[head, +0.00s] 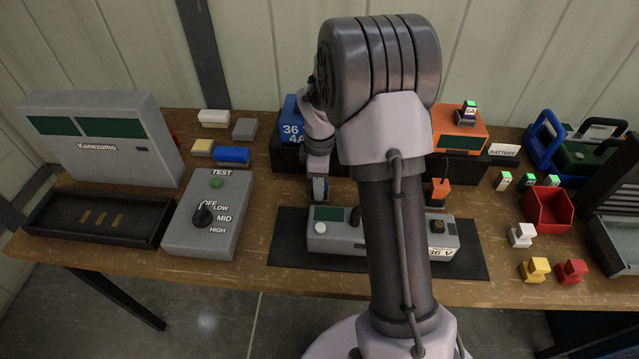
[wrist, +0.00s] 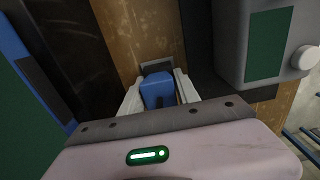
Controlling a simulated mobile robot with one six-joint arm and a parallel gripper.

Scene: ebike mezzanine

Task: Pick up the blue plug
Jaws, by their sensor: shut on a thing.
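The blue plug (wrist: 158,92) sits between the two pale fingers of my gripper (wrist: 159,84) in the wrist view. The fingers are shut on its sides, and a dark grey piece shows at its far end. In the head view my gripper (head: 319,190) points down over the table, in front of the blue charger (head: 291,128) marked 36 and 4A. The plug is small there and mostly hidden by the fingers. I cannot tell whether it touches the table.
A grey battery unit (head: 325,243) on a black mat (head: 300,258) is close in front of my gripper. A dark riser (head: 285,158) stands behind it. An orange charger (head: 460,130) with an orange plug (head: 439,188) is to the right. A grey test box (head: 207,215) stands left.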

